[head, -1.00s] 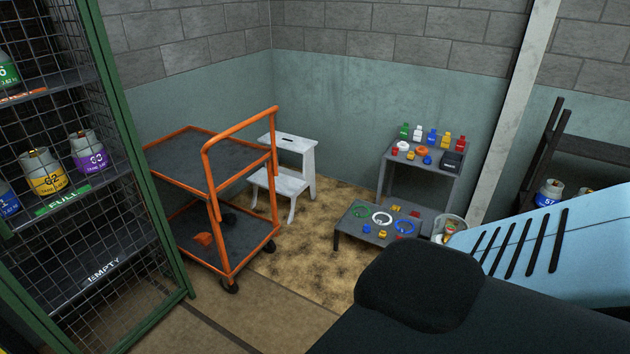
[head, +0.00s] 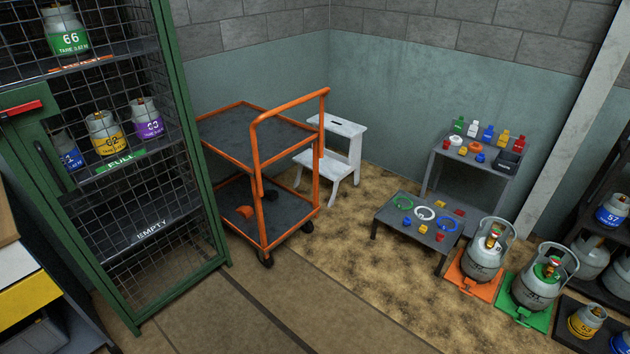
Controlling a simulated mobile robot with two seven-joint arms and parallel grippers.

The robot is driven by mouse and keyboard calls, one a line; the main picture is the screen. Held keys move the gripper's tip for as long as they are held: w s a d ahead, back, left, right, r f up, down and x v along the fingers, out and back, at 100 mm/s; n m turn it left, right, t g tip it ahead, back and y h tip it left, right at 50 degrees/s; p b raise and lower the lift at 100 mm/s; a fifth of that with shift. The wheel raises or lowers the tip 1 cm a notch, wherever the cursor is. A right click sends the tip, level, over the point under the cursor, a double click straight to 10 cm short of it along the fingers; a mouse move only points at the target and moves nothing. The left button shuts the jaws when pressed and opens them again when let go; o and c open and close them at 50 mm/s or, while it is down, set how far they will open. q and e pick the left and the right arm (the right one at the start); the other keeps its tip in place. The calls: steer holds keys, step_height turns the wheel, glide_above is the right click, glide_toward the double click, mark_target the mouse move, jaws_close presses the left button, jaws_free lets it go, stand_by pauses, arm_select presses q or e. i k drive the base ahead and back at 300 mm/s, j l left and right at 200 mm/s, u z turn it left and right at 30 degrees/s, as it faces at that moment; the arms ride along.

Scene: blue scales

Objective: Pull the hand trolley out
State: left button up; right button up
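The hand trolley (head: 323,150) has an orange tube frame, two dark shelves and black castors. It stands upright in the head view, left of the middle, close beside the green mesh cage. Its raised push handle is on the near right side. A small orange item (head: 244,211) lies on its lower shelf. The cage hides part of its left side. Neither of my grippers is in view.
The green cage (head: 180,90) with gas cylinders stands at left. A white step stool (head: 346,131) is behind the trolley. A low grey table (head: 388,216) stands to the right, with cylinders on orange and green scales (head: 536,318) beyond. The floor (head: 300,300) in front is clear.

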mark_target(253, 139)
steer(key=i+l, duration=0.3)
steer(key=i, duration=0.15)
steer(key=i+l, duration=0.35)
steer(key=i+l+z, duration=0.1)
steer(key=i+l, duration=0.2)
steer(key=i, duration=0.2)
steer(key=i+l, duration=0.25)
steer(key=i, duration=0.2)
